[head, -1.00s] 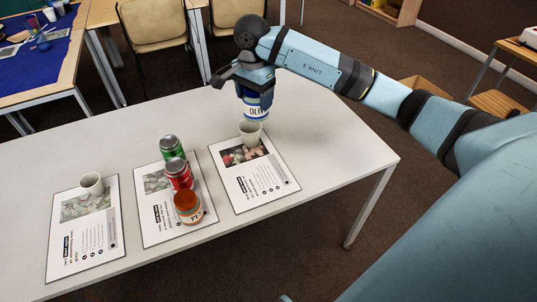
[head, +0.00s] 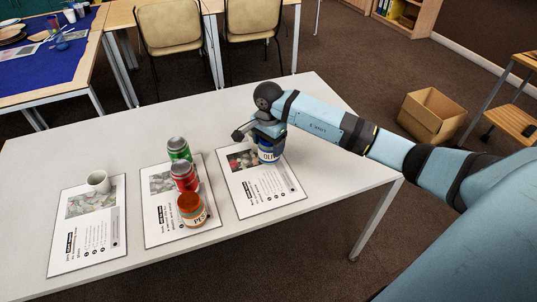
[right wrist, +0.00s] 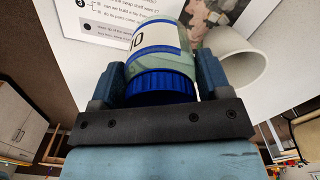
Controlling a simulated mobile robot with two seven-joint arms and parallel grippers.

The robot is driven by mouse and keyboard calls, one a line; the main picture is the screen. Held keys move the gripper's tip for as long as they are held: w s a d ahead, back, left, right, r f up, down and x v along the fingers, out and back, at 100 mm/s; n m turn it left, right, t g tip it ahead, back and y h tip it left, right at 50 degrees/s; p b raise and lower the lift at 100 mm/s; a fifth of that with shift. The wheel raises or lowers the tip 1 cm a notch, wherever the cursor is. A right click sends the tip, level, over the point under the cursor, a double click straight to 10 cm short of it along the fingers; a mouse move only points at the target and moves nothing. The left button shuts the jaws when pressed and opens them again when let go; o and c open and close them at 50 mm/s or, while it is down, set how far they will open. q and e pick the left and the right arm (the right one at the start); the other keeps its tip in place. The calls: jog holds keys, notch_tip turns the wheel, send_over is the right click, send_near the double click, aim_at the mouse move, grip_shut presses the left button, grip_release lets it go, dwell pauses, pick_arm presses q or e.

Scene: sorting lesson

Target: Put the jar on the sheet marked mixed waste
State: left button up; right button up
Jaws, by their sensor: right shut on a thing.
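My right gripper (head: 265,131) is shut on a jar (head: 269,151) with a blue lid and a white-and-blue label. The right wrist view shows the jar (right wrist: 160,50) between the two fingers. It is over the picture end of the right sheet (head: 265,199); I cannot tell whether it touches the sheet. A white cup (right wrist: 240,60) is close beside the jar in the right wrist view and hidden in the head view. The middle sheet (head: 170,231) and left sheet (head: 85,245) lie alongside; their headings are too small to read. My left gripper is out of view.
A white cup (head: 98,181) stands on the left sheet. The white table (head: 330,150) is bare to the right. A cardboard box (head: 432,115) is on the floor.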

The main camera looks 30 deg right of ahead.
aim_at(268, 154)
jog(key=shift+f, duration=2.3)
jog(key=shift+f+b, duration=0.15)
jog(key=shift+b, duration=0.15)
jog(key=o, duration=1)
